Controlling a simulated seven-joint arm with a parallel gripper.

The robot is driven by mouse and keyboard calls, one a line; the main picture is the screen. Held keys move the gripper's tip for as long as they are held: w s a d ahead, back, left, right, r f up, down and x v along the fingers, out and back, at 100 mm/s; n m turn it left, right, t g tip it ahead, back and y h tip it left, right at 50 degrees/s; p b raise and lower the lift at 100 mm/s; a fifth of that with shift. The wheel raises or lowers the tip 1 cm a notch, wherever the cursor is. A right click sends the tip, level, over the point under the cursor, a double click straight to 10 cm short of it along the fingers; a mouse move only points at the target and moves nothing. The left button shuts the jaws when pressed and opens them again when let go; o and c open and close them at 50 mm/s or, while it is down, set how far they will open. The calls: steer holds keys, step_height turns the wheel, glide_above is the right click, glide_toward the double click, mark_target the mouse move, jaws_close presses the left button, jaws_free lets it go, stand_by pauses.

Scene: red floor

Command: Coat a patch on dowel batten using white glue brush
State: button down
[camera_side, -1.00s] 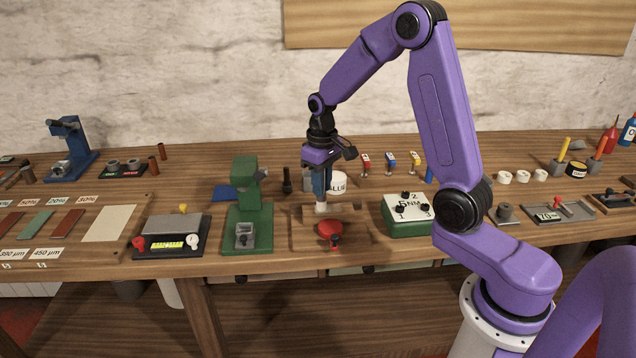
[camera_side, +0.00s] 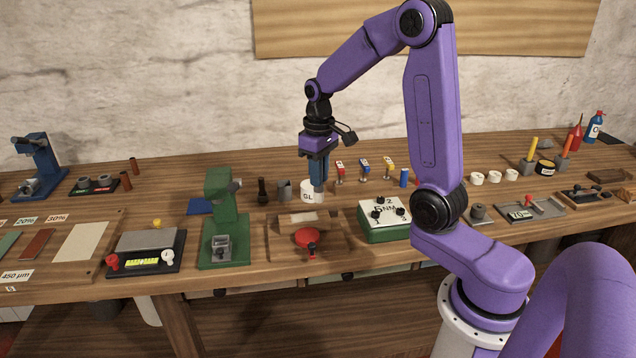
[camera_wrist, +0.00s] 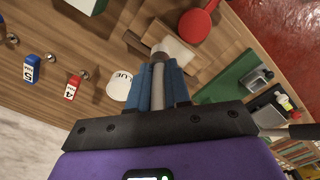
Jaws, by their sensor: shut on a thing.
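My gripper (camera_side: 318,180) is shut on the glue brush, and its blue fingers point down. In the wrist view the pale grey handle of the brush (camera_wrist: 158,82) shows between the fingers (camera_wrist: 160,90). The white glue pot (camera_side: 309,191) stands close to the fingers on the bench; it also shows in the wrist view (camera_wrist: 119,86). The wooden batten fixture (camera_side: 277,245) lies nearer the front edge. It has a pale block (camera_side: 301,218) and a red round knob (camera_side: 308,238). Whether the bristles touch anything cannot be told.
A green press (camera_side: 222,225) stands left of the fixture, and a green-sided box with black knobs (camera_side: 386,222) stands right of it. A dark bottle (camera_side: 262,190) and a grey cup (camera_side: 284,189) are left of the pot. Small coloured labelled blocks (camera_side: 364,168) stand behind on the right.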

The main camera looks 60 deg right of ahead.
steer(key=shift+r, duration=1.85)
